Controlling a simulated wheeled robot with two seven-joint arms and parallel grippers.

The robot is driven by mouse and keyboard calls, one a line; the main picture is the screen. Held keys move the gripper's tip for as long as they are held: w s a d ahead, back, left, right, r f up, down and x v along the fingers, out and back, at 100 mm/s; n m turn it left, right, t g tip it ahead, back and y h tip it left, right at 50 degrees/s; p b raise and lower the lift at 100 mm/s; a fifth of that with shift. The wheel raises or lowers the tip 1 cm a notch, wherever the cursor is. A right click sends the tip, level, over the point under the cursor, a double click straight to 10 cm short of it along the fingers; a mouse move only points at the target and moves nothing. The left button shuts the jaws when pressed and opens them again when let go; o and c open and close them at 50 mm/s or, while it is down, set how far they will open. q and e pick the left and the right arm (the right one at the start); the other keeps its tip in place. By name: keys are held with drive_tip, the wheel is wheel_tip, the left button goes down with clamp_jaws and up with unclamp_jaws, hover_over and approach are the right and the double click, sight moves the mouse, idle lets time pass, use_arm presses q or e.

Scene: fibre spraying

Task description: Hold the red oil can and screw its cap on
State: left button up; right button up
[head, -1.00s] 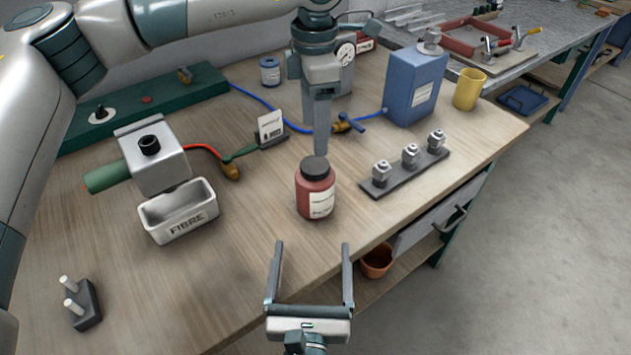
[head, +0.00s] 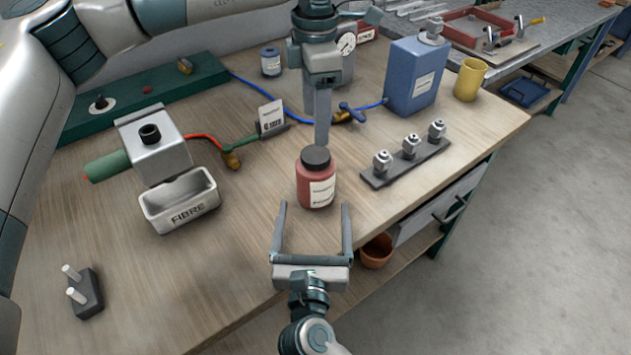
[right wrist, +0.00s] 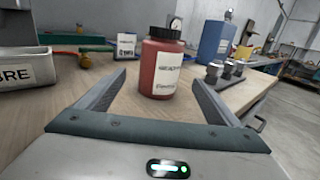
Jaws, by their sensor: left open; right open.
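The red oil can (head: 316,187) stands upright on the wooden workbench, with a white label and its black cap (head: 316,157) on top. I cannot tell whether the cap is screwed tight. My left gripper (head: 322,138) hangs pointing down at the cap, from above and behind it; one finger is seen edge-on and hides the other. My right gripper (head: 313,217) is open and empty, low in front of the can, its fingers pointing at it. In the right wrist view the red can (right wrist: 161,68) stands between and beyond the two open fingers.
A rack with several metal fittings (head: 405,163) lies right of the can. A blue canister (head: 413,80) and a yellow cup (head: 469,80) stand behind. The white FIBRE tray (head: 180,215) and a grey device (head: 155,145) are at left. The bench's front edge runs close by my right gripper.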

sight(315, 177)
drive_tip(key=w, duration=1)
drive_tip(key=shift+w+d, duration=0.15)
drive_tip(key=shift+d, duration=0.05)
drive_tip(key=c, duration=2.1)
use_arm(q)
drive_tip(key=n, duration=0.3)
use_arm(e)
drive_tip(key=shift+c, duration=0.2)
use_arm(q)
drive_tip(key=n, duration=0.4)
drive_tip(key=shift+n, duration=0.3)
drive_tip(key=n, duration=1.9)
drive_tip(key=shift+n, duration=0.3)
